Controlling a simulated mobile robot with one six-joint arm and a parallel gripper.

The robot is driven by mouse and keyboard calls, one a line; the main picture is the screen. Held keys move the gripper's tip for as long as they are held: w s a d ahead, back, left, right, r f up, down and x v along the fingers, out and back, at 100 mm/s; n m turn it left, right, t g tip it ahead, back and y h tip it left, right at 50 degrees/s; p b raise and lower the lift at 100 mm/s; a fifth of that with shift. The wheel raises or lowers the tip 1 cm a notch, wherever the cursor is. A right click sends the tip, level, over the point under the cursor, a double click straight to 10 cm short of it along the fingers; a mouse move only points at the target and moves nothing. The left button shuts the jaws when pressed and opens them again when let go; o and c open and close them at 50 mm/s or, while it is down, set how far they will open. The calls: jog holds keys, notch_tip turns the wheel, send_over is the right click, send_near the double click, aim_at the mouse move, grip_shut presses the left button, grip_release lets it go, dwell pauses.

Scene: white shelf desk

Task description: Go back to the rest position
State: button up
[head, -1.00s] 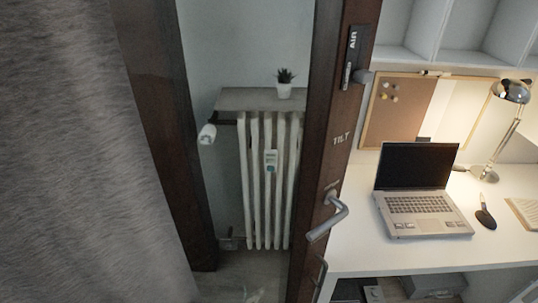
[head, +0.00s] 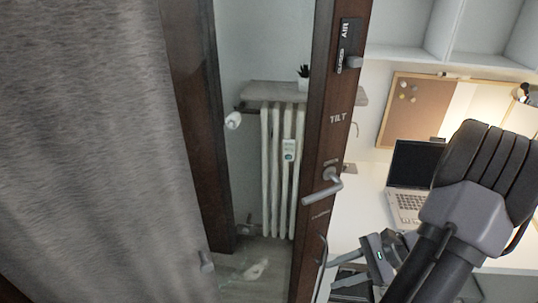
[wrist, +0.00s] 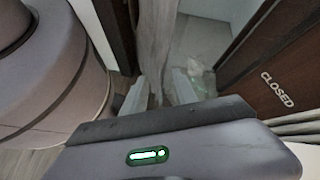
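My gripper (head: 332,274) is at the lower middle of the head view, at the end of my raised grey arm. It sits in front of the white desk, just right of and below the door's metal handle (head: 322,188). A strip of floor and dark frame shows beyond the fingers.
A dark wooden door or window frame (head: 318,135) stands beside the gripper. A grey curtain (head: 90,140) fills the left. A white radiator (head: 283,160) stands behind the opening. The laptop (head: 412,165) on the desk (head: 352,225) is partly hidden by my arm.

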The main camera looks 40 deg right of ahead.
jog(key=w+a+r+n+g+h, duration=0.3)
jog(key=w+a+r+n+g, duration=0.2)
jog(key=w+a+r+n, duration=0.5)
jog(key=s+a+r+n+t+h, duration=0.1)
jog(key=a+r+n, duration=0.3)
jog(key=a, duration=0.6)
jog(key=s+a+r+n+t+h+b, duration=0.1)
jog(key=s+a+r+n+t, duration=0.1)
jog(key=a, duration=0.8)
notch_tip(320, 180, up, 2)
jog(key=shift+s+a+r+n+t+h, duration=0.15)
jog(key=shift+s+n+t+h, duration=0.3)
jog(key=shift+n, duration=0.75)
